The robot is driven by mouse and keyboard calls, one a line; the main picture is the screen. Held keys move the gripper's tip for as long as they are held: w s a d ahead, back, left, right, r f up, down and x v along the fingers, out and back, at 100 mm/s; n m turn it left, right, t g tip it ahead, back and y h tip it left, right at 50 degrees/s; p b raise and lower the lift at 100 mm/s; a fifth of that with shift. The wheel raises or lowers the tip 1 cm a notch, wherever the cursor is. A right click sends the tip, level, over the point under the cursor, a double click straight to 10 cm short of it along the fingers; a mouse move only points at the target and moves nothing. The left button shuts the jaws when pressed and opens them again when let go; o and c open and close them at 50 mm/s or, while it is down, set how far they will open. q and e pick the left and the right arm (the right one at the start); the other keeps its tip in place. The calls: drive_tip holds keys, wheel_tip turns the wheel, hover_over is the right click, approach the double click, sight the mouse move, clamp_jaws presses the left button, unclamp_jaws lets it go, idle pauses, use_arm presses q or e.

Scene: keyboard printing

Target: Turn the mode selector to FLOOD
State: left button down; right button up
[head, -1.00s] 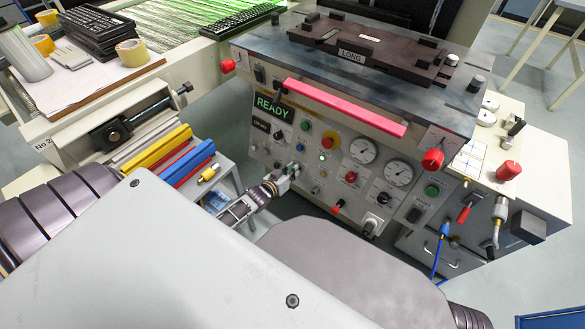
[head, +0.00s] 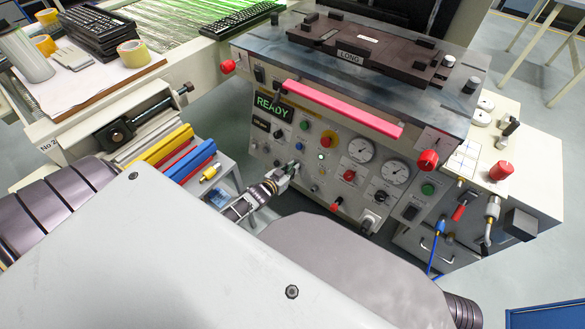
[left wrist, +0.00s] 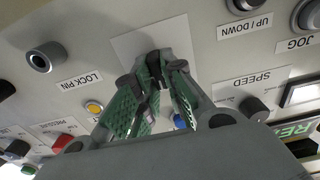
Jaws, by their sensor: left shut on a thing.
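My left gripper (head: 285,174) reaches the lower left of the machine's front panel in the head view. In the left wrist view its green-padded fingers (left wrist: 155,78) are shut on a small dark knob, in front of a pale square plate (left wrist: 128,42) on the panel. The knob is mostly hidden by the fingers. I take it for the mode selector, but its label and pointer are not readable, so its setting cannot be told. My right gripper is not in view.
Close around the fingers are the LOCK PIN knob (left wrist: 46,57), UP DOWN knob (left wrist: 243,5) and SPEED knob (left wrist: 254,108). In the head view a READY display (head: 271,107), gauges (head: 361,150) and a pink-red bar (head: 343,108) are on the machine.

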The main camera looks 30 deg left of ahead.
use_arm(q)
drive_tip(key=c, duration=1.5)
unclamp_jaws()
drive_tip(key=shift+s, duration=0.2)
drive_tip(key=d+v, duration=0.1)
drive_tip(key=v, duration=1)
drive_tip(key=shift+s+a+r, duration=0.15)
drive_tip(key=shift+s+a, duration=0.1)
drive_tip(key=shift+a, duration=0.25)
